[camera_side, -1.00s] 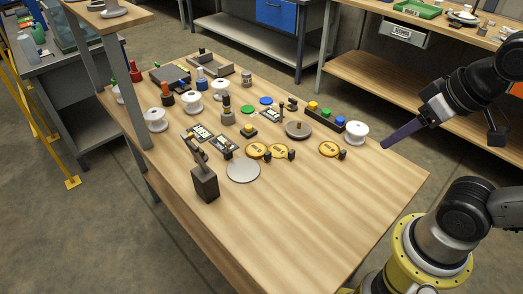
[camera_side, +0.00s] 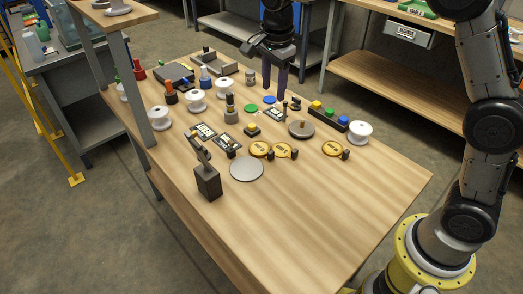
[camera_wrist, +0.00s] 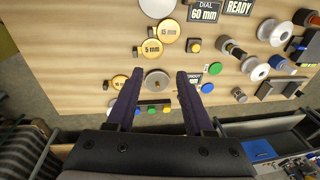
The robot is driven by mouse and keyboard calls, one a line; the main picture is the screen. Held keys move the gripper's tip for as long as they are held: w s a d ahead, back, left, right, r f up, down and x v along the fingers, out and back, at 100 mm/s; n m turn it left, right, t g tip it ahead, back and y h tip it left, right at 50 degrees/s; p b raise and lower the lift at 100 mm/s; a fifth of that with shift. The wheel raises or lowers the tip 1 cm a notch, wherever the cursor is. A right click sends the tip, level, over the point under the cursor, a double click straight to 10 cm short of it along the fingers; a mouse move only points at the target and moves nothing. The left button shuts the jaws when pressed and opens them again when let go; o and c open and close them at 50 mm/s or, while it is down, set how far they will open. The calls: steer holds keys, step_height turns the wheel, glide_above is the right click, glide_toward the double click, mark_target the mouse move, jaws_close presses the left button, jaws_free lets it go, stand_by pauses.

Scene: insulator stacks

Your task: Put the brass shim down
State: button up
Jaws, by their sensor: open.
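My gripper (camera_side: 275,92) is open above the far side of the table, fingers pointing down, with nothing between them. In the wrist view my gripper (camera_wrist: 158,80) frames a round grey base with a small brass-coloured centre (camera_wrist: 157,78). That base (camera_side: 300,130) also shows in the side view. Three flat brass-yellow discs lie on the table: one marked 15 mm (camera_wrist: 171,30), one marked 5 mm (camera_wrist: 152,50) and one with an unclear label (camera_wrist: 119,82). In the side view two discs lie close together (camera_side: 260,149) and one apart (camera_side: 332,148). I cannot tell which is the brass shim.
A pale round plate (camera_side: 246,169) and a dark upright stand (camera_side: 207,182) are nearer the front. White spools (camera_side: 360,132), a button box (camera_side: 328,117), label cards (camera_side: 228,144) and coloured discs (camera_side: 251,108) crowd the back. The table's right front (camera_side: 330,200) is clear.

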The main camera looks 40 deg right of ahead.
step_height(320, 180, down, 8)
steer(key=w+a+g, duration=0.1)
steer(key=w+a, duration=0.1)
glide_above(271, 152)
steer(key=a, duration=0.1)
step_height(271, 152, down, 7)
steer(key=shift+n+g, duration=0.3)
steer(key=shift+d+f, duration=0.25)
steer(key=shift+f, duration=1.45)
steer(key=shift+d+f, duration=0.2)
steer(key=shift+f, duration=1.45)
jaws_close()
steer(key=shift+w, duration=0.1)
